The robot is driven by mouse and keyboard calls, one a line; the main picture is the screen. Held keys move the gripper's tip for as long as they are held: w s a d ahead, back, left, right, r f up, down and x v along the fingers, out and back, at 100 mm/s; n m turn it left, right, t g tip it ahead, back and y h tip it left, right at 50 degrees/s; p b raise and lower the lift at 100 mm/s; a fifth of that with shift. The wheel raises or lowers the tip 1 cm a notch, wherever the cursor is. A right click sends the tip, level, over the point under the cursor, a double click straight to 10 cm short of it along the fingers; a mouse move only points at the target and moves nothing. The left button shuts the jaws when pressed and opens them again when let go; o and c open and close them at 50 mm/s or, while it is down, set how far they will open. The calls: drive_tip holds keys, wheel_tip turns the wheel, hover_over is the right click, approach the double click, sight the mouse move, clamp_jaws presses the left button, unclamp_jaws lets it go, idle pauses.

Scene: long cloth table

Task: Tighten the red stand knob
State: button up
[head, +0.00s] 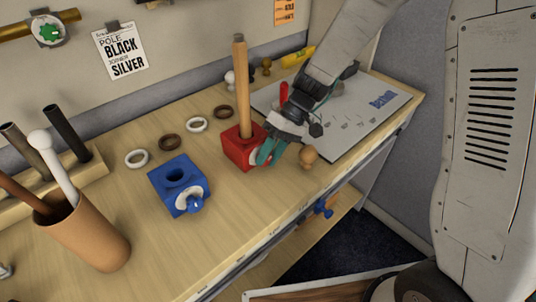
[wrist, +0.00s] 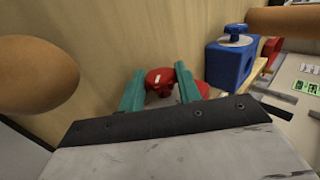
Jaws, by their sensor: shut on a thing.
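The red stand (head: 240,152) sits on the wooden table with a light wooden pole (head: 241,90) upright in it. My gripper (head: 268,153) is at the stand's right front side, its teal fingers at the knob there. In the wrist view, the red stand knob (wrist: 160,77) with a small white mark lies between the fingertips of my gripper (wrist: 160,86), which is shut on it. In the head view the fingers mostly hide the knob, and a pale disc shows behind them. How tight the knob sits cannot be seen.
A blue stand (head: 171,182) with a blue knob (head: 195,205) stands to the left. Several rings lie behind the stands. A wooden knob-shaped piece (head: 308,156) stands close right of my gripper. A brown cup (head: 90,238) holds rods at the front left.

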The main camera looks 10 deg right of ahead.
drive_tip(key=g+y, duration=0.2)
drive_tip(key=y, duration=0.1)
drive_tip(key=f+g+y, duration=0.1)
drive_tip(key=y, duration=0.1)
drive_tip(key=shift+d+g, duration=0.25)
drive_tip(key=shift+g, duration=0.05)
drive_tip(key=shift+y, duration=0.3)
drive_tip(key=o, duration=1)
drive_tip(key=shift+w+r, duration=0.1)
